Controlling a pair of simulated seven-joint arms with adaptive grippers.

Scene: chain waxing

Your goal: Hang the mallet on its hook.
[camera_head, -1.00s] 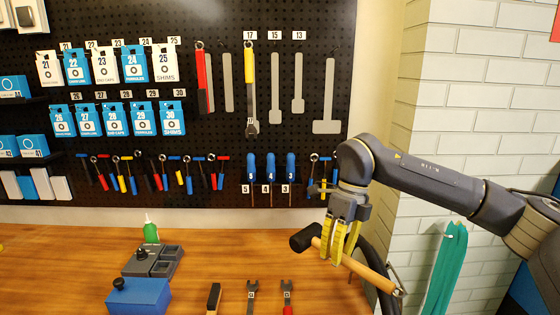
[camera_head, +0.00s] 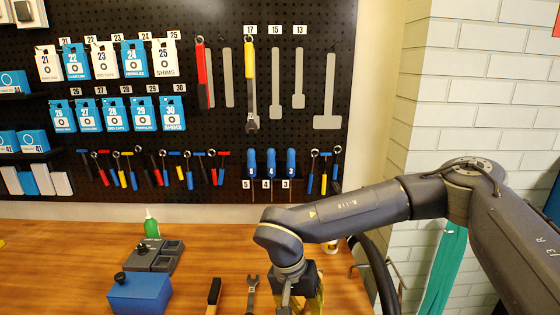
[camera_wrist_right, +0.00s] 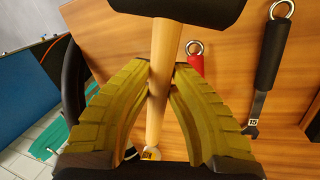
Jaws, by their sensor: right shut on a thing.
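My right gripper (camera_head: 305,305) is low over the front of the bench, its yellow fingers partly hidden by my arm in the head view. In the right wrist view the gripper (camera_wrist_right: 161,85) is shut on the wooden handle of the mallet (camera_wrist_right: 166,50). The mallet's black head lies just beyond the fingertips at the top. In the head view the mallet is mostly hidden. On the pegboard a grey T-shaped outline (camera_head: 326,105), like a mallet hung head down, is bare; a small hook is above it. My left gripper is not in view.
The black pegboard (camera_head: 265,140) holds a red-handled tool, a yellow-handled wrench (camera_head: 251,95) and blue-handled tools. On the bench (camera_head: 60,270) are a blue box (camera_head: 140,293), a grey tray (camera_head: 152,255), a green bottle (camera_head: 151,225) and several tools. A white wall stands at right.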

